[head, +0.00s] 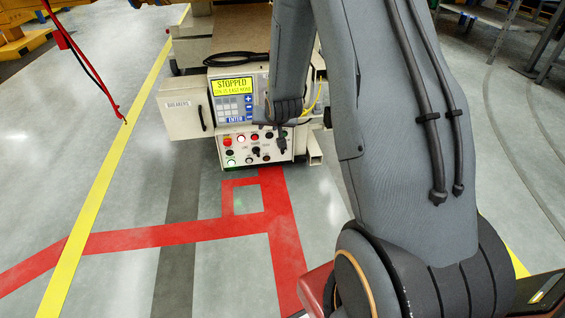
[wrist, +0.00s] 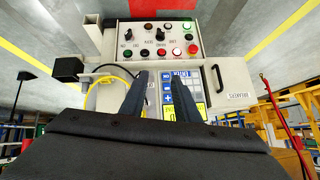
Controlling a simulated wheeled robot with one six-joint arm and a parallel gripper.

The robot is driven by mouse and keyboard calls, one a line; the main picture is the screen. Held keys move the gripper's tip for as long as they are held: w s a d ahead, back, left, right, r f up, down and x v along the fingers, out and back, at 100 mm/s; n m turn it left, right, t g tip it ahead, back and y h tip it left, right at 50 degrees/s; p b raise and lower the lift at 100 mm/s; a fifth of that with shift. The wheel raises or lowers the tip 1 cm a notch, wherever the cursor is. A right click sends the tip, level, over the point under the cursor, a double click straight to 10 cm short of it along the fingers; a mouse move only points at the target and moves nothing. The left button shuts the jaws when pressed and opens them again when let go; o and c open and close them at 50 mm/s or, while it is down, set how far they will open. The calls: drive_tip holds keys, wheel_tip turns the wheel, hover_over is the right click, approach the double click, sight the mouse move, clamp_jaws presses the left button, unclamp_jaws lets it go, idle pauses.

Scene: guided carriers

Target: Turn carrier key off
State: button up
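The carrier's control box (head: 237,165) stands low on the floor, with a panel of buttons on its lower front. Two black knob-like switches (head: 256,152) (wrist: 128,35) sit on this panel; I cannot tell which is the key or its turn position. A yellow screen (head: 232,87) above reads "STOPPED". My gripper (head: 280,130) is in front of the box's right side in the head view. In the wrist view, which sees the box upside down, my two dark fingers (wrist: 157,78) are apart with nothing between them. They overlap the keypad area below the button panel.
A breaker door (head: 182,112) stands out at the box's left. Yellow cable (wrist: 103,85) and metal brackets (wrist: 92,45) lie beside the box. A red cable (head: 100,82) hangs at the left. The floor in front, with red and yellow lines, is clear.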

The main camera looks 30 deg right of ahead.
drive_tip(key=w+d+f+m+t+h+b, duration=0.1)
drive_tip(key=w+d+f+b, duration=0.25)
drive_tip(key=f, duration=0.25)
drive_tip(key=w+d+f+t+b, duration=0.2)
drive_tip(key=w+f+b, duration=0.15)
drive_tip(key=f, duration=0.25)
drive_tip(key=w+d+f+m+t+h+b, duration=0.1)
drive_tip(key=w+d+f+b, duration=0.1)
drive_tip(key=w+f+b, duration=0.3)
drive_tip(key=m+t+h+b, duration=0.25)
drive_tip(key=t+b, duration=0.25)
drive_tip(key=b, duration=0.5)
approach(284, 152)
drive_tip(key=x, duration=0.3)
drive_tip(key=shift+y, duration=0.45)
drive_tip(key=b+x, duration=0.3)
drive_tip(key=x, duration=0.3)
drive_tip(key=shift+w+d+r, duration=0.15)
drive_tip(key=shift+w+d, duration=0.1)
drive_tip(key=shift+w, duration=0.1)
clamp_jaws()
